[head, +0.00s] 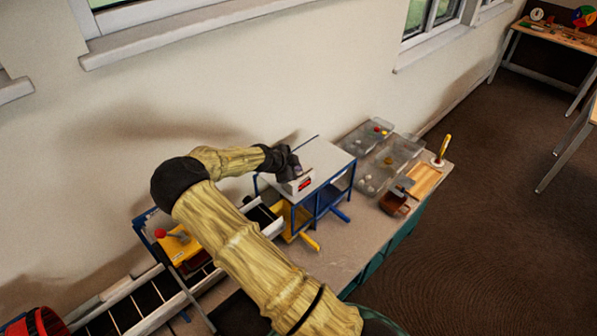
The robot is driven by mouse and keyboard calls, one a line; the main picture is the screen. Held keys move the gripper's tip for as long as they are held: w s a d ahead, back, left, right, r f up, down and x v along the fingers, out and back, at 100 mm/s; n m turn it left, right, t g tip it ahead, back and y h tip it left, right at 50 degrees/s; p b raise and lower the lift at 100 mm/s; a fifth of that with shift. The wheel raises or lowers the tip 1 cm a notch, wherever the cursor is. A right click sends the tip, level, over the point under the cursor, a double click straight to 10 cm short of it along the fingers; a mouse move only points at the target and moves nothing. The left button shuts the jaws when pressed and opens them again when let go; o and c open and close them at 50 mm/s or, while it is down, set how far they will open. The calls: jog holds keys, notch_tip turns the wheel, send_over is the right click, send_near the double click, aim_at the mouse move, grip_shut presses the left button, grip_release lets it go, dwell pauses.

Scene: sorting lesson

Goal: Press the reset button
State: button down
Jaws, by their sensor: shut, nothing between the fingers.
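My gripper (293,172) is shut and empty. It is over the left part of the white top of a blue-framed stand (330,167), close to a small pale box with a red marking (304,184) on its front. I cannot tell whether the gripper touches this box, and the gripper hides part of it. No part there can be clearly read as the reset button. A red knob (160,233) stands on a yellow unit (178,243) at the left, away from the gripper.
Clear trays (379,164) with red, yellow and white balls stand right of the stand. A wooden board (425,181) and a brown container (394,203) lie at the bench's right end. Yellow (309,242) and blue (341,214) levers stick out in front. A wall runs behind.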

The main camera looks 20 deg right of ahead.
dwell(0.4)
jog(key=shift+r, duration=0.8)
jog(key=shift+r+p, duration=1.35)
jog(key=shift+r, duration=1.2)
